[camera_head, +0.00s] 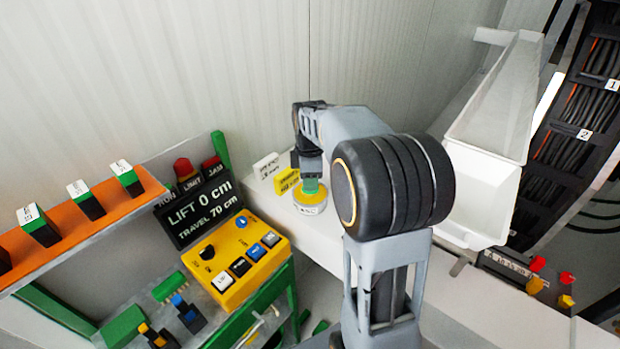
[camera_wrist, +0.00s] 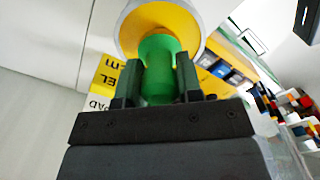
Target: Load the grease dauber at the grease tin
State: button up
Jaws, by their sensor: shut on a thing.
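The grease tin (camera_head: 311,209) is a low round white tin with a yellow top, standing on the white bench. It also shows in the wrist view, where its yellow inside (camera_wrist: 187,22) lies beyond my fingers. My gripper (camera_wrist: 159,78) is shut on the green handle of the grease dauber (camera_wrist: 158,62). In the head view, the green dauber (camera_head: 310,187) stands roughly upright below my gripper (camera_head: 308,172), over the tin. The dauber's far end is hidden, and I cannot tell how deep it sits in the yellow.
Yellow and white label blocks (camera_head: 286,181) stand just left of the tin. A dark display (camera_head: 199,208) and a yellow button box (camera_head: 237,263) are further left. A white chute (camera_head: 492,110) rises on the right. An orange shelf (camera_head: 75,235) carries several small blocks.

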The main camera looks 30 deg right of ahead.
jog(key=shift+r+p, duration=2.95)
jog(key=shift+r, duration=0.55)
jog(key=shift+f, duration=0.1)
